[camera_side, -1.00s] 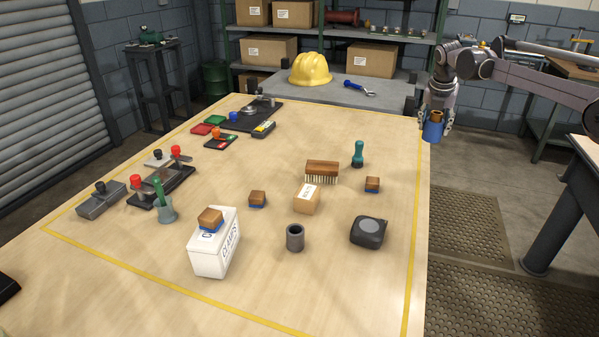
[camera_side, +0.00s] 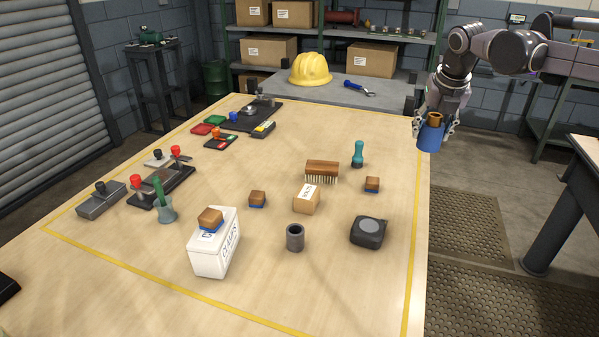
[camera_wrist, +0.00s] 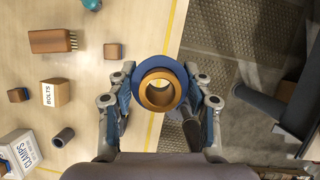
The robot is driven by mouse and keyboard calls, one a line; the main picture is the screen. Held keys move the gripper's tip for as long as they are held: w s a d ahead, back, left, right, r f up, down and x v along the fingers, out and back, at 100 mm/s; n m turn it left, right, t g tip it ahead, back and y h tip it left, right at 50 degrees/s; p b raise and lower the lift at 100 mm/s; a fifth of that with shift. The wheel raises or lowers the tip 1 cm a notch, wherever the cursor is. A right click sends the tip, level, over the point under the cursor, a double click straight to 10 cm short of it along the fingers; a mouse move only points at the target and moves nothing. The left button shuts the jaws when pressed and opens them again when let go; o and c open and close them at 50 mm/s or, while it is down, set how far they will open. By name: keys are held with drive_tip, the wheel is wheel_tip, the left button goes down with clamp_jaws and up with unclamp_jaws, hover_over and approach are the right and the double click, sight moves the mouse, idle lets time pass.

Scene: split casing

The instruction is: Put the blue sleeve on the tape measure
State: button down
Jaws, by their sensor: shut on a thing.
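The blue sleeve (camera_side: 429,137) has a copper-coloured inner ring at its top. My gripper (camera_side: 435,121) is shut on it and holds it in the air near the right edge of the table. In the wrist view the sleeve (camera_wrist: 158,82) sits between the two fingers of my gripper (camera_wrist: 160,98), seen end-on with its copper bore. The tape measure (camera_side: 368,232) is a dark grey case with a light round disc. It lies on the table at the right front, well apart from the sleeve, and I cannot make it out in the wrist view.
A grey tube (camera_side: 295,238) stands left of the tape measure. Around it are a BOLTS box (camera_side: 306,199), a brush (camera_side: 322,170), a teal-handled tool (camera_side: 358,154), small wooden blocks (camera_side: 372,185) and a white CLAMPS box (camera_side: 212,258). The table's right front is mostly clear.

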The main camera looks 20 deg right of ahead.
drive_tip(key=s+a+n, duration=0.2)
drive_tip(key=s+a, duration=0.5)
drive_tip(key=s, duration=0.2)
hover_over(368, 219)
drive_tip(key=s, duration=0.2)
drive_tip(key=shift+n+t+y, duration=0.3)
drive_tip(key=shift+y, duration=0.1)
drive_tip(key=f, duration=0.7)
drive_tip(key=shift+w+a+f, duration=0.15)
drive_tip(key=shift+a+f, duration=0.15)
drive_tip(key=shift+a, duration=0.1)
drive_tip(key=shift+f, duration=2)
drive_tip(key=shift+f, duration=0.2)
drive_tip(key=c, duration=0.6)
unclamp_jaws()
